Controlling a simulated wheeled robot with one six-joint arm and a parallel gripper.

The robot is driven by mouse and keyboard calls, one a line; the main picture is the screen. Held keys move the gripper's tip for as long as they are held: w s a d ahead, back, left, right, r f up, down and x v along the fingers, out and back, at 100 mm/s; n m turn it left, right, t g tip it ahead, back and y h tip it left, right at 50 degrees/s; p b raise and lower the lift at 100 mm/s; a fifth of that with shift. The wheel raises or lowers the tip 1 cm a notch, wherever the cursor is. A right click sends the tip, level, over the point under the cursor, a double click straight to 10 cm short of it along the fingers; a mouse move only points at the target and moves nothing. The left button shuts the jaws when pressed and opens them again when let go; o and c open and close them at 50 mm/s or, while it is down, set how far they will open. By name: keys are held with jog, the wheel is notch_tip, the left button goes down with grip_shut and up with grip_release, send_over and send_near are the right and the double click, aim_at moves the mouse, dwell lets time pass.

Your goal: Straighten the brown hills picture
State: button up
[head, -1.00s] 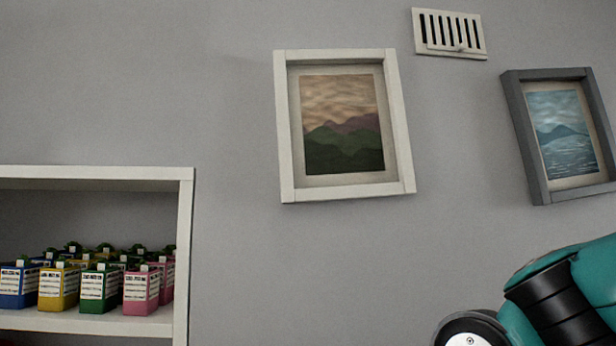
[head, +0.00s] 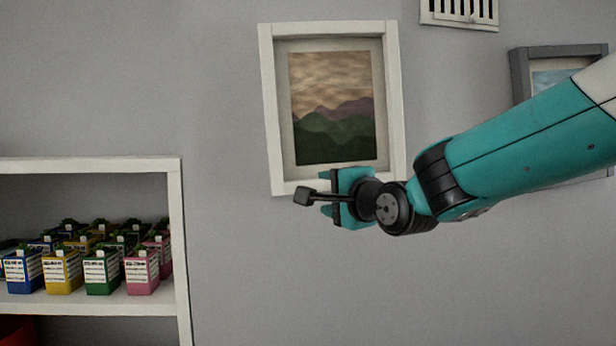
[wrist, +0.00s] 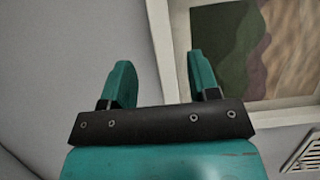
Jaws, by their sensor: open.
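The brown hills picture (head: 333,105) hangs on the grey wall in a white frame (head: 270,110), with a brown sky above purple and green hills. It hangs slightly tilted in the head view. My gripper (head: 324,192) is in front of the frame's lower edge and hides part of it, pointing left. In the wrist view my gripper (wrist: 158,75) has its two teal fingers apart with nothing between them. There the white frame (wrist: 160,40) runs behind the fingers, and part of the picture (wrist: 225,45) shows at the right. I cannot tell whether a finger touches the frame.
A grey-framed sea picture (head: 520,75) hangs at the right, partly behind my arm. A white vent (head: 460,12) is at the top. A white shelf (head: 175,250) with several coloured cartons (head: 62,270) stands at the lower left. The wall below the picture is bare.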

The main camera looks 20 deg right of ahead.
jog(key=w+a+p, duration=0.1)
jog(key=w+p, duration=0.3)
jog(key=w, duration=0.5)
jog(key=shift+a+f, duration=0.15)
jog(key=shift+a, duration=0.25)
jog(key=shift+s, duration=0.1)
